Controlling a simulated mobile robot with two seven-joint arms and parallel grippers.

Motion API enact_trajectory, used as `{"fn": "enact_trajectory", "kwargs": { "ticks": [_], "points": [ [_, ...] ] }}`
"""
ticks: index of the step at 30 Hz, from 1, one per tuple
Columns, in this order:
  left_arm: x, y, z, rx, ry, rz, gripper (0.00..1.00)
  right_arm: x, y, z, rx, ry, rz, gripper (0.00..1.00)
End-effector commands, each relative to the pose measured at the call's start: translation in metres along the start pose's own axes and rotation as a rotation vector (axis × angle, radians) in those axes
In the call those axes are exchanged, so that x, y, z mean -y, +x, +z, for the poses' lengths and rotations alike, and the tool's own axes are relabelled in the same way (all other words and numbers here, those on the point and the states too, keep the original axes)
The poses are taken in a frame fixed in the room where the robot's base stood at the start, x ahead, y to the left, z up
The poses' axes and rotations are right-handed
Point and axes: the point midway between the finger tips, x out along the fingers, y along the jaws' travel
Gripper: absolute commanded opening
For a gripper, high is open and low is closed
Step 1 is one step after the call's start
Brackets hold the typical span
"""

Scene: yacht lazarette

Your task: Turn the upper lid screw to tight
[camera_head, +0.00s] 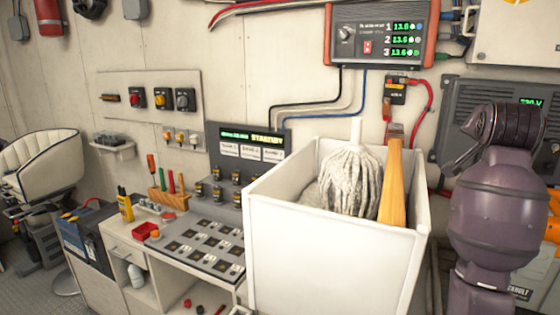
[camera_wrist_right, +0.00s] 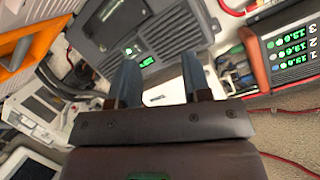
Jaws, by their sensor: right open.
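I cannot pick out the upper lid screw for certain in either view. A white box (camera_head: 515,35) on the wall at the top right has a small dark dot near its lower left corner, too small to make out. My right arm rises at the right of the head view, and its gripper cannot be made out there. In the right wrist view my right gripper (camera_wrist_right: 161,78) is open, with nothing between its two fingers. Beyond the fingers is a grey wall unit (camera_wrist_right: 112,25) with a green display. My left gripper is in neither view.
A tall white bin (camera_head: 330,262) holding a mop head (camera_head: 350,182) and a wooden handle (camera_head: 392,185) stands in front. A charger panel (camera_head: 380,35) with green digits hangs above, with loose cables below it. The grey finned unit (camera_head: 463,108) is behind my right arm.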

Motion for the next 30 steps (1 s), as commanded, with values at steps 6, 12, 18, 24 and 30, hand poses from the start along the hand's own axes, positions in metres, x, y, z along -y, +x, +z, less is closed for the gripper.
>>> {"fn": "enact_trajectory", "kwargs": {
  "ticks": [6,12,18,24,30],
  "points": [
    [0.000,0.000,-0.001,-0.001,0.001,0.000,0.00,-0.041,0.005,0.093,0.108,-0.205,0.028,0.44],
    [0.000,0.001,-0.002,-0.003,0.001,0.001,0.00,-0.078,-0.005,0.168,0.214,-0.364,0.034,0.44],
    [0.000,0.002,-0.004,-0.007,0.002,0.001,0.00,-0.121,-0.027,0.242,0.342,-0.514,0.026,0.44],
    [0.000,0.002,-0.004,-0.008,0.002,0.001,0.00,-0.167,-0.066,0.313,0.490,-0.649,0.001,0.44],
    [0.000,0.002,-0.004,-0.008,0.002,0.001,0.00,-0.212,-0.117,0.374,0.648,-0.759,-0.035,0.44]
  ]
}}
